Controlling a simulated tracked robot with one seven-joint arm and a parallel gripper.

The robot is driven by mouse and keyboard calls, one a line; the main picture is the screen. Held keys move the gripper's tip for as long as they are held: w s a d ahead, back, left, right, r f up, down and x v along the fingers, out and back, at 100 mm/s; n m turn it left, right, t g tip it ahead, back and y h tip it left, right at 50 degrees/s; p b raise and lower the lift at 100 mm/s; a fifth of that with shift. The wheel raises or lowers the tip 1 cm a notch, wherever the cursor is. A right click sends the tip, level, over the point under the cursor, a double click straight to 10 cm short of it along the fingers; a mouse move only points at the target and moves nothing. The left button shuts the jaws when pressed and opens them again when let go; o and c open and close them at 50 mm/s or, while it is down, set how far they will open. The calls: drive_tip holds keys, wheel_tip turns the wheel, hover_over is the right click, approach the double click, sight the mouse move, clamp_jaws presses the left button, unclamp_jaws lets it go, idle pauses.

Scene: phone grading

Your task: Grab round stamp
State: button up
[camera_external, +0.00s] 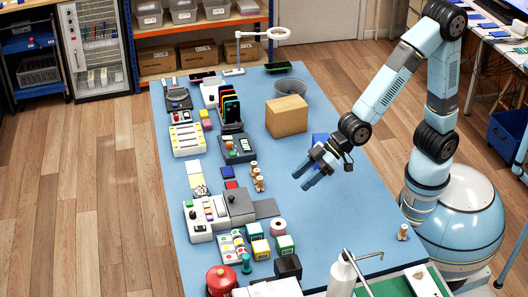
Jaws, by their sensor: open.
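Small wooden-handled pieces that look like stamps (258,183) stand in a short row on the blue table, beside a blue pad and a red pad. A similar wooden piece (403,232) stands alone at the table's right edge near my base. From this view I cannot tell which one is the round stamp. My gripper (301,179) is open and empty above the middle of the table, its blue fingers pointing down and left. It is to the right of the row of stamps and apart from them.
A cardboard box (286,116) and a grey bin (290,87) stand further back. A blue item (320,140) lies partly behind my gripper. Devices, trays and small boxes crowd the table's left side. A white bottle (342,276) stands in front. The table between is clear.

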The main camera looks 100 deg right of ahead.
drive_tip(key=w+a+f+t, duration=0.1)
drive_tip(key=w+a+f, duration=0.4)
drive_tip(key=f, duration=0.3)
drive_tip(key=t, duration=0.2)
approach(246, 256)
drive_tip(key=shift+n, duration=0.4)
drive_tip(key=w+f, duration=0.1)
drive_tip(key=w, duration=0.1)
drive_tip(key=w+f, duration=0.2)
drive_tip(key=shift+a+f, duration=0.2)
drive_tip(key=shift+a, duration=0.05)
drive_tip(key=shift+r+x, duration=0.2)
drive_tip(key=shift+x, duration=1.1)
drive_tip(key=shift+r+x, duration=0.2)
drive_tip(key=shift+x, duration=1.15)
drive_tip(key=shift+w, duration=0.1)
drive_tip(key=shift+c, duration=0.3)
clamp_jaws()
drive_tip(key=shift+r, duration=0.1)
